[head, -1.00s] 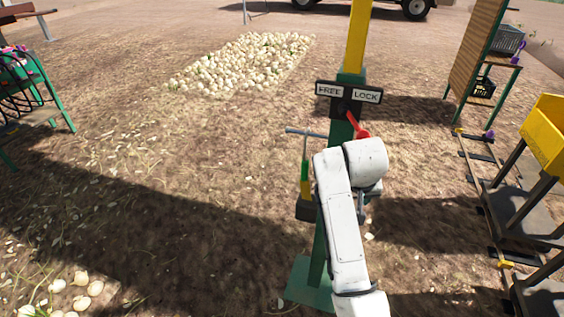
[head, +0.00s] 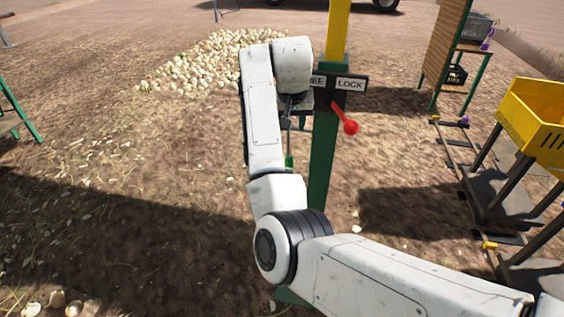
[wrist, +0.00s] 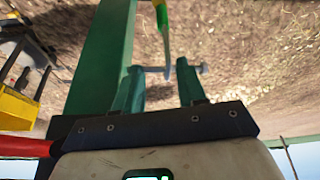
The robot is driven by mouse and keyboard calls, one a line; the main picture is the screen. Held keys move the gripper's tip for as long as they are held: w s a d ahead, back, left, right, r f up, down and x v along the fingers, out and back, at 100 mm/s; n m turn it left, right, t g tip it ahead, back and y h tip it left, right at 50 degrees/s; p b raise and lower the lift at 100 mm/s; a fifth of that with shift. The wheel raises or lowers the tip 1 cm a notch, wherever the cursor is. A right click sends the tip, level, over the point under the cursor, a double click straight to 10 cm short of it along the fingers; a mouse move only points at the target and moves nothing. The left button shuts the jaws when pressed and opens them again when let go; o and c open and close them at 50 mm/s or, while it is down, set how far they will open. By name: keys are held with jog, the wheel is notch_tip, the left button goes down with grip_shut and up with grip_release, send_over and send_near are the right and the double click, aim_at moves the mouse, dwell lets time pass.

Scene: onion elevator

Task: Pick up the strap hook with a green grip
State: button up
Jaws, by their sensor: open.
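The strap hook hangs beside the green post (head: 323,150). In the head view only a little of its green grip (head: 289,161) shows below my arm. In the wrist view its green and yellow grip (wrist: 162,14) is at the top, with a pale metal shank running down to a thin grey crossbar (wrist: 153,69). My gripper (wrist: 160,84) is open, its two fingers pointing at the crossbar and the shank between them in the picture. I cannot tell whether the fingers touch it. In the head view my gripper (head: 288,112) is mostly hidden by my wrist.
A red-knobbed lever (head: 347,122) and a FREE/LOCK sign (head: 350,84) are on the post, close right of my gripper. A yellow crate (head: 535,120) stands on a frame at right. An onion pile (head: 200,62) lies behind. Open ground is at left.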

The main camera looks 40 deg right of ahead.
jog(key=w+p+x, duration=0.1)
jog(key=x, duration=0.8)
jog(key=shift+w+f, duration=0.2)
jog(key=shift+w, duration=0.05)
grip_shut()
dwell(0.4)
